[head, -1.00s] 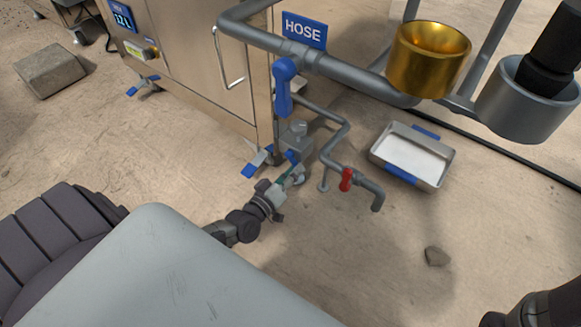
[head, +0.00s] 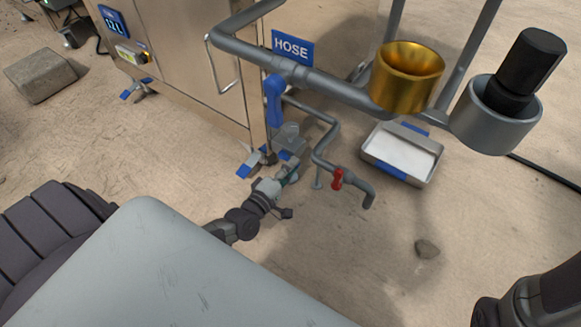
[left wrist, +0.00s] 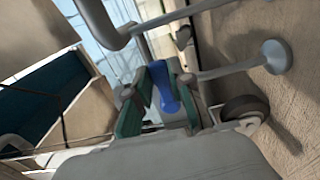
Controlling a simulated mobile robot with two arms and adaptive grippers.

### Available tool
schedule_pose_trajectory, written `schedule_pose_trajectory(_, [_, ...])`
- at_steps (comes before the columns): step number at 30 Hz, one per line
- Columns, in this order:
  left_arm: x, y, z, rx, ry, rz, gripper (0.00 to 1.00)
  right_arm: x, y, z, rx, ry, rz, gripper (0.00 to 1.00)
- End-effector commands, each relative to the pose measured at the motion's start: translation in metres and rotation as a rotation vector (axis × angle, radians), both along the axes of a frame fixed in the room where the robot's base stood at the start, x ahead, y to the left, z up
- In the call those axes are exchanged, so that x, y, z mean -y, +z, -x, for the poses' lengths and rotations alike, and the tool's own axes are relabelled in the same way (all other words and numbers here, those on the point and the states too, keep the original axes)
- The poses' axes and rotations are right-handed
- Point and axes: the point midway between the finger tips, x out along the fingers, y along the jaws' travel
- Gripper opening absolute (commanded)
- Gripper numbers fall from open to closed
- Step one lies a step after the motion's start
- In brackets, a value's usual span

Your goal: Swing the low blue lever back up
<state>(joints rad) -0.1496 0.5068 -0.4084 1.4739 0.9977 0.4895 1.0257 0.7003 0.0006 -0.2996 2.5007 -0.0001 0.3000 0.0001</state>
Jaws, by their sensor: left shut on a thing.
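The low blue lever (left wrist: 165,90) shows in the left wrist view between the two green-lined fingers of my left gripper (left wrist: 160,108). The fingers are shut on it. In the head view my left gripper (head: 289,172) reaches in low beside the cabinet corner. A small part of the lever (head: 284,155) shows there just above the fingertips, under a grey fitting. The fingers and the fitting hide the rest. My right gripper is not in view; only part of my right arm shows at the bottom right.
A bigger blue handle (head: 274,100) hangs from the pipe by the HOSE sign (head: 292,47). A thin pipe with a red tap (head: 337,179) stands right of the gripper. A white-filled metal tray (head: 437,178) lies behind it. A stone (head: 427,249) lies on open floor.

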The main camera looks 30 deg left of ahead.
Motion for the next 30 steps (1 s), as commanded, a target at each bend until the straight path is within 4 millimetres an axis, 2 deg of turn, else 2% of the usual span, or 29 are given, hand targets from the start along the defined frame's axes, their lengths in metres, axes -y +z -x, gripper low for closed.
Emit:
schedule_pose_trajectory(19, [0.0001,0.0012,0.0009,-0.006,0.000,0.052,0.00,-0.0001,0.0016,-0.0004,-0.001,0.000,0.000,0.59])
schedule_pose_trajectory(20, [0.0001,0.0012,0.0009,-0.006,0.000,0.052,0.25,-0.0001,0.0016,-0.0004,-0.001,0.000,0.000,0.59])
schedule_pose_trajectory(24, [0.0000,0.0014,0.0007,-0.006,0.000,0.051,0.47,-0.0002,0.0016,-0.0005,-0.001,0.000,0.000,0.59])
schedule_pose_trajectory(30, [-0.0001,0.0018,0.0003,-0.005,0.000,0.049,0.47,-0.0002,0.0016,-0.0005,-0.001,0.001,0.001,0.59])
